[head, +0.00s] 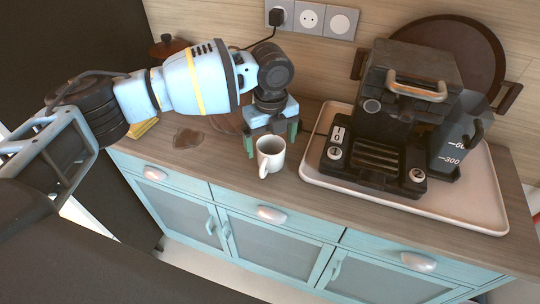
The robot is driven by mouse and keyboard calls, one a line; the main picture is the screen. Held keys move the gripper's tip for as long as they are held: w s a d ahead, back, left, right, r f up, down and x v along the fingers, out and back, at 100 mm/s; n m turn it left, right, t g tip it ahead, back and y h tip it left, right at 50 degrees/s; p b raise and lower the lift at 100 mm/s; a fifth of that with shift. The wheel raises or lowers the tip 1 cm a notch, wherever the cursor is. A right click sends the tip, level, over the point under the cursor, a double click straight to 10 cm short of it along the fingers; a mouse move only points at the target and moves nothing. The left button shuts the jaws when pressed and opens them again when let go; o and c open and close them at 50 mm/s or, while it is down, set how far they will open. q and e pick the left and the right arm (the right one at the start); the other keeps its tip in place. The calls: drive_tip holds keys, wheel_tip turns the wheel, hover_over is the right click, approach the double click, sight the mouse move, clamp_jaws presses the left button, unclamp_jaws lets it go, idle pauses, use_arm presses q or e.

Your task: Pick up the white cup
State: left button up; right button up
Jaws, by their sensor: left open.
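The white cup (271,156) stands upright on the wooden counter, near its front edge and left of the tray. Its handle points toward the front. My left gripper (272,140) is open, pointing down, with its green-tipped fingers on the left and right of the cup's upper part. In this view the fingers appear just behind or beside the cup's rim; I cannot tell whether they touch it. My right gripper is not in view.
A black coffee machine (388,125) and a water jug (456,146) stand on a pale tray (465,215) to the right. A round brown tray (455,50) leans on the wall. A brown patch (188,138) lies on the counter at left. Blue cabinets (270,240) are below.

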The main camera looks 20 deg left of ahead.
sight(272, 152)
use_arm(q)
drive_tip(key=f, duration=0.4)
drive_tip(key=shift+s+d, duration=0.15)
drive_tip(key=shift+s, duration=0.05)
drive_tip(key=shift+c, duration=1.2)
drive_tip(key=c, duration=0.9)
